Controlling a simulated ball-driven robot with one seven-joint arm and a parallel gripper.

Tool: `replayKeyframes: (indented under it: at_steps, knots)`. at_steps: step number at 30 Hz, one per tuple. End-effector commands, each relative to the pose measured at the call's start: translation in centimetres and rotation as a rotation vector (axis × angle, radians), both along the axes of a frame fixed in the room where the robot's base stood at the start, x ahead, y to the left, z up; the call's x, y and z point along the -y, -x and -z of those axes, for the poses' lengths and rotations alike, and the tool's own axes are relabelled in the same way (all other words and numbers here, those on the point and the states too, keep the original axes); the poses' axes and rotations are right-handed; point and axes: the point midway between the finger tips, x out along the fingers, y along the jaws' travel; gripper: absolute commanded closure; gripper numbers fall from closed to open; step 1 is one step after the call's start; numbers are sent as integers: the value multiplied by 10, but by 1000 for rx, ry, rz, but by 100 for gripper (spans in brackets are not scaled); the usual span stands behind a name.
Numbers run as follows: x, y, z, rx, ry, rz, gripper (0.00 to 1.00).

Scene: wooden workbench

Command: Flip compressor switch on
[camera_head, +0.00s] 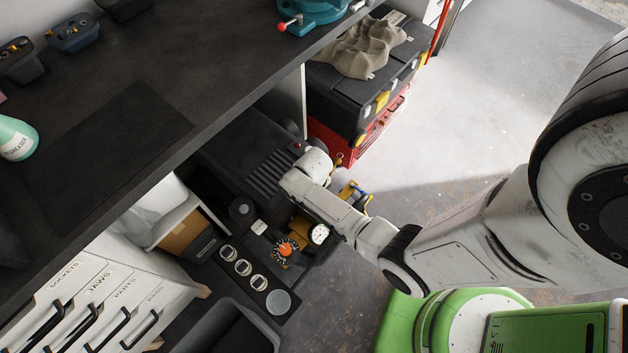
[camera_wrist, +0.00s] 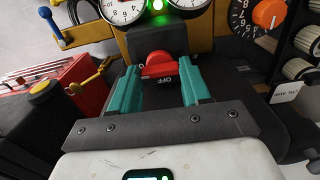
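The red compressor switch (camera_wrist: 160,66) shows in the wrist view, with the word OFF upside down on its lower part. My gripper (camera_wrist: 160,84) has its two teal fingers apart, one on each side of the switch. I cannot tell whether either finger touches it. A green light (camera_wrist: 157,5) glows above the switch, between two round white gauges (camera_wrist: 122,10). In the head view the dark compressor (camera_head: 250,150) stands under the bench, with a gauge (camera_head: 320,234) and an orange knob (camera_head: 285,248) on its front. There my arm hides the switch and the fingers.
The workbench top (camera_head: 120,90) overhangs the compressor. A black and red toolbox (camera_head: 360,110) with a grey cloth (camera_head: 360,47) on it stands beyond. White drawers (camera_head: 100,290) are at the lower left. Open floor (camera_head: 480,120) lies to the right.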

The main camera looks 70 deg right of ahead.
Motion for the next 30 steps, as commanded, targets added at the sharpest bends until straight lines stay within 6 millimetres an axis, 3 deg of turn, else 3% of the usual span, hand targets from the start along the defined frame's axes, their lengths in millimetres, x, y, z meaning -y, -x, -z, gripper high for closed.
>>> replayKeyframes:
  at_steps: [8, 17, 22, 30]
  knots:
    - [0, 0, 0, 0, -1, 1, 28]
    - [0, 0, -3, 1, 0, 0, 28]
    - [0, 0, -23, 3, 1, 0, 28]
    - [0, 0, -74, 3, 1, 0, 28]
